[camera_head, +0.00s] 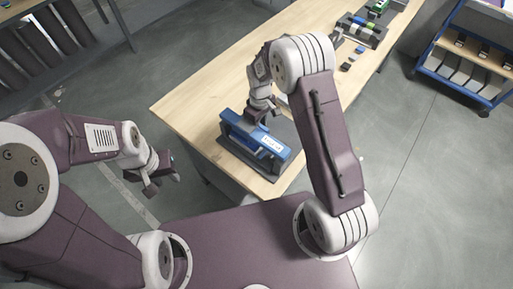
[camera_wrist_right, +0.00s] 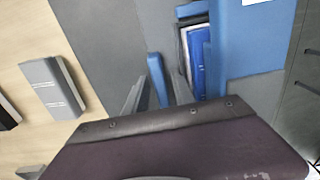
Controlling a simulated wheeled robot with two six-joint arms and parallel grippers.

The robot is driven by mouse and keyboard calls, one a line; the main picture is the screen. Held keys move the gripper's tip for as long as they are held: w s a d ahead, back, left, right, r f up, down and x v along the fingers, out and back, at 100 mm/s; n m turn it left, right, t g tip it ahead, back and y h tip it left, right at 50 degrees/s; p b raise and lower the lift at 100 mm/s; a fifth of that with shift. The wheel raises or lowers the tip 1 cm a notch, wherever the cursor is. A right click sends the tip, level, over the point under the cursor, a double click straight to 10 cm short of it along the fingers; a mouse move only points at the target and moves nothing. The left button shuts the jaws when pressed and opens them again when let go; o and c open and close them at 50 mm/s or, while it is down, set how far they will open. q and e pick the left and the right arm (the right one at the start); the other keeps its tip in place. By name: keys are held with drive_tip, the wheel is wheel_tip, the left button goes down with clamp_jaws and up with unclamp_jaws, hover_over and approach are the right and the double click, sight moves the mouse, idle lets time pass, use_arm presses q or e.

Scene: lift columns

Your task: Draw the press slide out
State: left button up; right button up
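The blue press (camera_head: 255,142) with a white label stands on a dark base plate at the near end of the wooden table. My right gripper (camera_head: 262,110) reaches down to its far side, partly hidden by the wrist. In the right wrist view, the blue press body (camera_wrist_right: 225,60) is at upper right, with a darker blue part in a recess. A narrow blue upright piece (camera_wrist_right: 156,78) stands between the fingers of my right gripper (camera_wrist_right: 157,92); I cannot tell whether they clamp it. My left gripper (camera_head: 163,182) is open and empty, left of the table.
A grey block (camera_wrist_right: 50,86) lies on the wood beside the plate. Small parts and a tray (camera_head: 362,30) sit farther along the wooden table (camera_head: 195,85). A blue shelf cart (camera_head: 470,55) stands at the upper right. Open floor lies right of the table.

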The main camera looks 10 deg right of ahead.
clamp_jaws()
drive_tip(key=shift+w+d+r+p, duration=0.1)
drive_tip(key=shift+w+d+p, duration=0.1)
drive_tip(key=shift+w+d, duration=0.7)
drive_tip(key=shift+w+d+p, duration=0.2)
drive_tip(key=shift+w+d, duration=0.4)
drive_tip(key=shift+d, duration=0.5)
drive_tip(key=shift+w+d, duration=0.95)
drive_tip(key=shift+d, duration=0.25)
drive_tip(key=shift+w+d, duration=0.95)
drive_tip(key=shift+d, duration=0.25)
unclamp_jaws()
